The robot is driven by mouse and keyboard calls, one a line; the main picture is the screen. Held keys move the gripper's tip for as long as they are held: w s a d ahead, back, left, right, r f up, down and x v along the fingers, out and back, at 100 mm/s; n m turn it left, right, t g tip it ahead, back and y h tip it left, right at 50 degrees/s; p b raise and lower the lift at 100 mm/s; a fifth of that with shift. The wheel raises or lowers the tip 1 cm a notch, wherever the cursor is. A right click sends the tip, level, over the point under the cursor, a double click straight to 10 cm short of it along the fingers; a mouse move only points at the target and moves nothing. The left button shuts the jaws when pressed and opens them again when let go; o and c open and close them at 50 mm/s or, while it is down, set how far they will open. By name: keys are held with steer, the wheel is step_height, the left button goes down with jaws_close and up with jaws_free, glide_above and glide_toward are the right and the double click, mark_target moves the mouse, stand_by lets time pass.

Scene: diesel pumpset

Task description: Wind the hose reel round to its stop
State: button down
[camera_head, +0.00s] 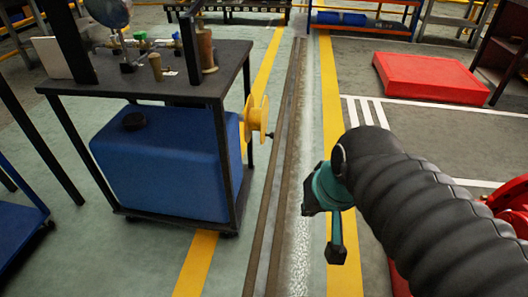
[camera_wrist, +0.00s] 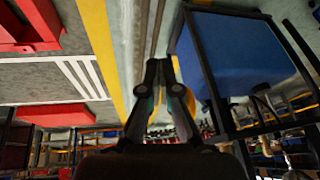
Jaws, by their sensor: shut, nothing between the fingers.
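The hose reel (camera_head: 257,118) is a yellow spool on the right side of a dark-framed cart. A small dark crank knob (camera_head: 270,135) sticks out from it to the right. In the wrist view, part of the yellow reel (camera_wrist: 190,101) shows behind the right finger, mostly hidden by it. My gripper (camera_head: 336,252) hangs to the right of the reel and nearer to me, clearly apart from it in the head view. In the wrist view, my gripper (camera_wrist: 159,72) has its two dark fingers close together, with nothing held. The knob cannot be made out there.
The cart holds a blue tank (camera_head: 165,165) under its dark top (camera_head: 150,83), which bears fittings and bottles. A floor rail (camera_head: 283,150) runs between cart and arm. Open floor surrounds the gripper.

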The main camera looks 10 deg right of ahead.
steer(key=w+a+f+m+g+y+b, duration=0.35)
steer(key=w+a+f+m+y, duration=0.6)
steer(key=m, duration=0.95)
steer(key=w+d+f+m+t+b, duration=0.1)
steer(key=w+d+f+m+t, duration=0.4)
steer(key=w+d+m+t, duration=0.5)
steer(key=w+d+f+m+t, duration=0.4)
steer(key=w+d+m, duration=0.35)
steer(key=m, duration=0.75)
steer(key=w+d+x, duration=0.1)
steer(key=d+x, duration=0.1)
steer(key=x, duration=1.1)
steer(key=shift+w+a+r+y, duration=0.15)
steer(key=shift+w+r+y, duration=0.15)
steer(key=shift+w+y, duration=0.2)
steer(key=shift+t, duration=0.25)
